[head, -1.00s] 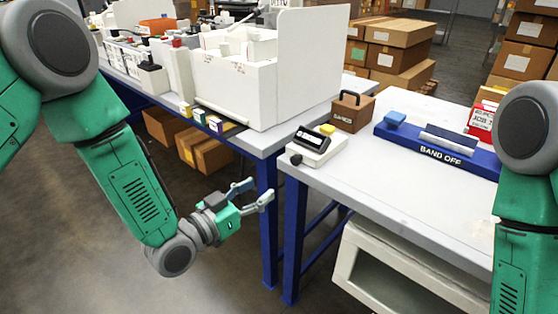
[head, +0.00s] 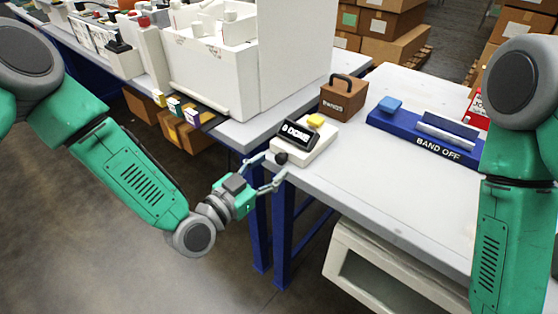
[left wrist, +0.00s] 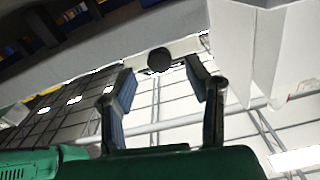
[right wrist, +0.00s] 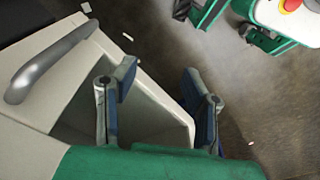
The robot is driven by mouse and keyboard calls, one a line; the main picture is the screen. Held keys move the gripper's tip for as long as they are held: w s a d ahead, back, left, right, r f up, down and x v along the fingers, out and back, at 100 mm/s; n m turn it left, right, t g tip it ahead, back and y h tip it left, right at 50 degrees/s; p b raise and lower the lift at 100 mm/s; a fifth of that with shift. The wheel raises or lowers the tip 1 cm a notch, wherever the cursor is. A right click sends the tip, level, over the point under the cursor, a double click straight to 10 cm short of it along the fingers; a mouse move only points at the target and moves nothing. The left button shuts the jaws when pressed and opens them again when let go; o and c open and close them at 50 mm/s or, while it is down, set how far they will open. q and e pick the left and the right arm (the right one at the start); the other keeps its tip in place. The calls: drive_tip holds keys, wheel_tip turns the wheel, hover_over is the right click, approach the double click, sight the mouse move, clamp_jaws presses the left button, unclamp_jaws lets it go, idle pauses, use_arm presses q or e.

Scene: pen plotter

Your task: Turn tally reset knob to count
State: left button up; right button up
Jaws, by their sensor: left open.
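The tally unit (head: 308,152) is a small white box at the table's near left corner, with a tilted black display and a yellow button on top. Its display seems to read "0 DONE". The black round reset knob (head: 281,158) sticks out of its left front side; it also shows in the left wrist view (left wrist: 159,60). My left gripper (head: 270,168) is open at the table corner, its fingers either side of the knob's line. In the left wrist view the knob lies just beyond the fingertips (left wrist: 160,78), with gaps on both sides. My right gripper (right wrist: 158,85) is open and empty.
A brown handled block (head: 343,100) stands behind the tally unit. A blue "BAND OFF" bar (head: 400,130) lies right of it. A tall white panelled machine (head: 245,75) stands on the left table. A cream open box (head: 385,262) sits under the right table.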

sight(278, 160)
use_arm(q)
drive_tip(key=shift+x, duration=1.7)
clamp_jaws()
drive_tip(key=shift+n, duration=1.5)
unclamp_jaws()
